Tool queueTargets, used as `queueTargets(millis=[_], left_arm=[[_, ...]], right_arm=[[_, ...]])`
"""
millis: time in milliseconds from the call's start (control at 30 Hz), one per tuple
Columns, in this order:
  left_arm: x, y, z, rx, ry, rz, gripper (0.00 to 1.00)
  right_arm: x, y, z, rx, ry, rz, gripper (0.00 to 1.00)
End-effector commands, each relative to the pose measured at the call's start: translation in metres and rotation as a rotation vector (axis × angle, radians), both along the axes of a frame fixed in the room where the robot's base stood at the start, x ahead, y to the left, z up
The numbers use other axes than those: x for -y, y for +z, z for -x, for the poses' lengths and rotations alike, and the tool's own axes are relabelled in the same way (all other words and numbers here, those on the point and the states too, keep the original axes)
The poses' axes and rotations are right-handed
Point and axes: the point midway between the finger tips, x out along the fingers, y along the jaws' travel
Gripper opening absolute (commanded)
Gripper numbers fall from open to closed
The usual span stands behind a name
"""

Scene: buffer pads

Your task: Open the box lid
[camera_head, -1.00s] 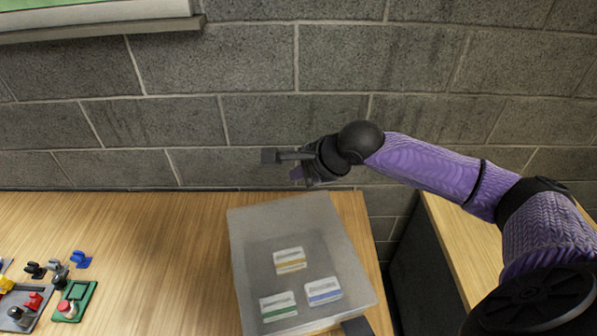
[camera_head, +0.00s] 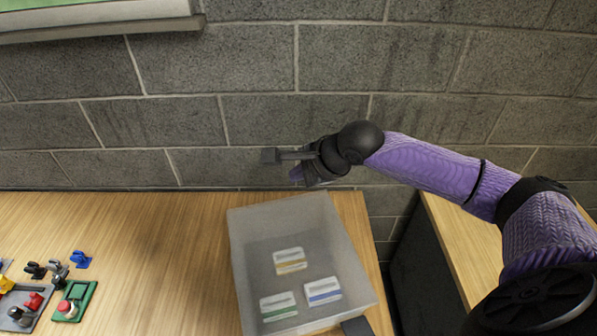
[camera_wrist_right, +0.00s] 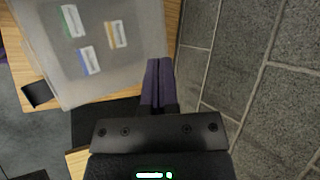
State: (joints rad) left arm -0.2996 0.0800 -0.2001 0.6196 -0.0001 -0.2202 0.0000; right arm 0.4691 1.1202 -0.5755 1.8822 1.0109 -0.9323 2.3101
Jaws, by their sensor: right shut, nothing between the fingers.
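A translucent grey box (camera_head: 245,240) stands near the right end of the wooden table. Several flat labelled packs, orange (camera_head: 290,261), green (camera_head: 278,306) and blue (camera_head: 323,291), show through or in it. The lid cannot be clearly told apart from the box. My right gripper (camera_head: 296,174) is at the box's far side, by the wall, shut and empty. In the right wrist view, the closed purple fingers (camera_wrist_right: 158,64) point past the edge of the box (camera_wrist_right: 125,75); contact cannot be judged. My left gripper is out of view.
A grey block wall (camera_head: 200,130) rises behind the table (camera_head: 130,240). A green part with a red button (camera_head: 68,304) and several small coloured parts lie at the left. A dark tab (camera_head: 357,327) sits by the box's near right corner. The table's middle is clear.

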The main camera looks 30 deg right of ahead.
Motion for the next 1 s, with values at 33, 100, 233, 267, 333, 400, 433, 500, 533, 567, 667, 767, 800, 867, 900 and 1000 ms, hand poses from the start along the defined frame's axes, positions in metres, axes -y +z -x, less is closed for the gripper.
queueTargets(millis=[33,100,233,267,333,400,433,500,533,567,667,767,800,867,900,1000], left_arm=[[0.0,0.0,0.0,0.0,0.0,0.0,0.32],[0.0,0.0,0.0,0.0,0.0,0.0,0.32],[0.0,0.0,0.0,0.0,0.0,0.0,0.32],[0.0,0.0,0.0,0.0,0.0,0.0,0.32],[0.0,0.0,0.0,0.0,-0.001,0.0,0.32],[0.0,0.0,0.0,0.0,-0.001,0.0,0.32],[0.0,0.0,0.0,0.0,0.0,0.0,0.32],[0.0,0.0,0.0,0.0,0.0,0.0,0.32],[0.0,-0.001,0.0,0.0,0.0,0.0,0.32],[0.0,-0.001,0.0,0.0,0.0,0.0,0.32],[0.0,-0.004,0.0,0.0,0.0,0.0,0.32],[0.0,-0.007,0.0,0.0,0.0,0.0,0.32],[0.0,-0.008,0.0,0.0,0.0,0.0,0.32],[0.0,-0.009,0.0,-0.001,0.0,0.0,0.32],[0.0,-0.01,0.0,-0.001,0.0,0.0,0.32],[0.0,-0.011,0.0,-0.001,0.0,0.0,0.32]], right_arm=[[0.0,0.0,0.0,0.0,0.0,0.0,0.12],[0.0,0.0,0.0,0.0,0.0,0.0,0.26],[0.0,0.0,0.0,0.0,0.0,0.0,0.46],[0.0,0.0,0.0,0.0,0.0,0.0,0.46],[0.0,0.0,0.0,0.0,0.0,0.0,0.46],[0.0,0.0,0.0,0.0,0.0,0.0,0.46],[0.0,0.0,0.0,0.0,0.0,0.0,0.46],[0.001,0.002,0.002,0.0,-0.001,0.001,0.46],[0.002,0.005,0.004,0.0,-0.001,0.001,0.46],[0.004,0.008,0.007,0.001,-0.001,0.002,0.46],[0.01,0.027,0.024,-0.001,-0.001,0.008,0.46],[0.016,0.046,0.04,-0.001,-0.001,0.01,0.46],[0.017,0.052,0.045,-0.003,0.0,0.011,0.46],[0.019,0.059,0.051,-0.002,0.001,0.01,0.46],[0.02,0.063,0.054,-0.002,0.0,0.009,0.46],[0.021,0.07,0.059,-0.001,0.0,0.005,0.46]])
